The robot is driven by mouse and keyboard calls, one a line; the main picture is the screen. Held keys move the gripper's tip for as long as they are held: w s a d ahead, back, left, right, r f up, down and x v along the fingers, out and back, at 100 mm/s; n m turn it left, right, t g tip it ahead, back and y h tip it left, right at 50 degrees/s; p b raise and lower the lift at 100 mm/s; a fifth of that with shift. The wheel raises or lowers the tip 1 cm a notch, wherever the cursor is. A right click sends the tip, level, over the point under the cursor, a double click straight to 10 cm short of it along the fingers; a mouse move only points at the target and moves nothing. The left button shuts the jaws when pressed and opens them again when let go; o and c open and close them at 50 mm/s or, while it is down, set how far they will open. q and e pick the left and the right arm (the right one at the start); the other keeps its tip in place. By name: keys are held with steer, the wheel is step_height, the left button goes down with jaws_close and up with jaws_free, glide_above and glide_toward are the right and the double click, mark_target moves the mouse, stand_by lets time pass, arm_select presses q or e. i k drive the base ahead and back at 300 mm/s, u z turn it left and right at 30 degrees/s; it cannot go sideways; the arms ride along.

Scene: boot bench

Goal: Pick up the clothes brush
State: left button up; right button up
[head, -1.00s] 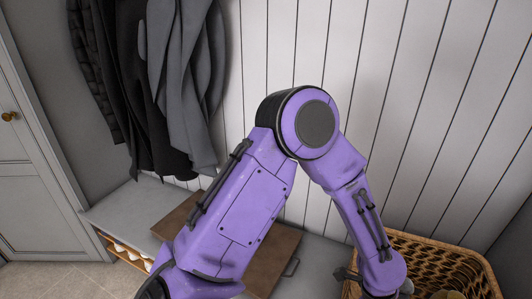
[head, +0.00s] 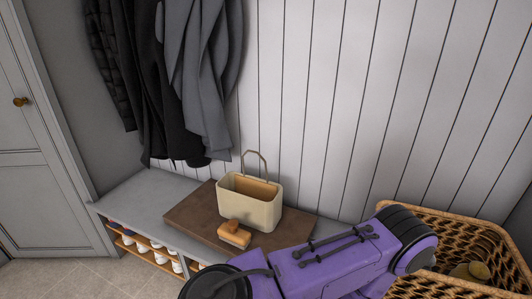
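What appears to be the clothes brush (head: 234,235), a small tan wooden block with a raised top and a paler lower part, lies on a brown board (head: 190,219) on the bench. It sits just in front of a cream tote-like caddy (head: 262,208) with a thin upright handle. The caddy looks open and empty inside. One of my purple arms crosses the lower right of the head view, in front of the bench. Neither gripper shows, so I see nothing holding the brush.
The grey bench (head: 137,198) has shoe cubbies (head: 150,254) below. A wicker basket (head: 402,212) with some items inside stands at right, partly behind my arm. Dark coats (head: 170,85) hang above the bench's left part. A grey cabinet door (head: 40,215) is at far left.

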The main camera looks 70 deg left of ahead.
mark_target(229, 232)
steer(key=z, duration=0.8)
steer(key=i, duration=0.7)
steer(key=u, duration=5.3)
steer(key=i, duration=1.85)
steer(key=z, duration=1.4)
